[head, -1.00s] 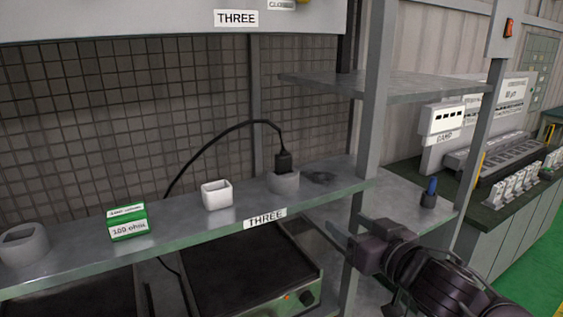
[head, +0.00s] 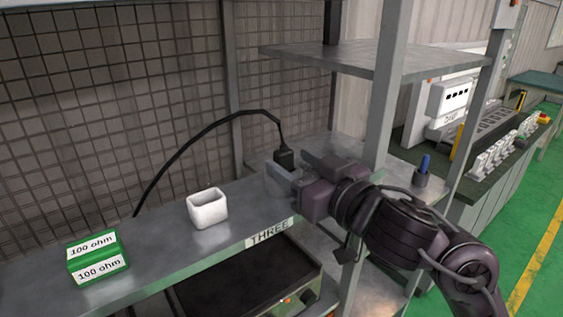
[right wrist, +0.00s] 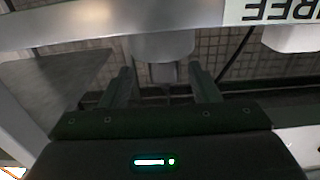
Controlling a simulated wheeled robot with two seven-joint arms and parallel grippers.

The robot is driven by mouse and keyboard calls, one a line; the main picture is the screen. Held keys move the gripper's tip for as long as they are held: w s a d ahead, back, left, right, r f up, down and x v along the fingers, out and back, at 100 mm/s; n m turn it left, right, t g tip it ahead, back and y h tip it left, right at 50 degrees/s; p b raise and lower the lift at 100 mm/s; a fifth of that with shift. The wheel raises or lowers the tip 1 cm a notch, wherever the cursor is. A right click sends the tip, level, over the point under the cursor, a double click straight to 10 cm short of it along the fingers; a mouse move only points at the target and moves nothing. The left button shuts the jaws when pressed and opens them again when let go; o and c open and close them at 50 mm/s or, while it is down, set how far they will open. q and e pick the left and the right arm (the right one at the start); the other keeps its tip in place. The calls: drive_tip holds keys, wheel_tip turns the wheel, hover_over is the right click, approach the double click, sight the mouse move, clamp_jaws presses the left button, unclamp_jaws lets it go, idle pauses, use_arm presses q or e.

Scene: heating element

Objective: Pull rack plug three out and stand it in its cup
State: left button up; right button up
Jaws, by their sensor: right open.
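The black plug (head: 284,157) with its black cable stands upright in a grey round holder (head: 276,184) on the shelf, to the right of the THREE label (head: 268,232). My right gripper (head: 294,172) is open at the plug and hides part of the holder. In the right wrist view, which shows the label upside down, the open fingers (right wrist: 163,82) lie either side of the line of the grey holder (right wrist: 163,46). I cannot tell whether they touch the plug. A white square cup (head: 207,209) stands empty-looking to the left. My left gripper is not in view.
A green 100 ohm box (head: 98,257) sits at the left of the shelf. A grey post (head: 385,100) and an upper shelf (head: 350,58) stand close to my right arm. A small holder with a blue item (head: 423,174) stands to the right.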

sight(288, 161)
drive_tip(key=x, duration=0.5)
drive_tip(key=shift+s+a, duration=0.15)
drive_tip(key=shift+a+f, duration=0.1)
drive_tip(key=c, duration=1)
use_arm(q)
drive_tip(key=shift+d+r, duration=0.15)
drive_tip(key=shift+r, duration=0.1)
use_arm(e)
drive_tip(key=shift+c, duration=0.2)
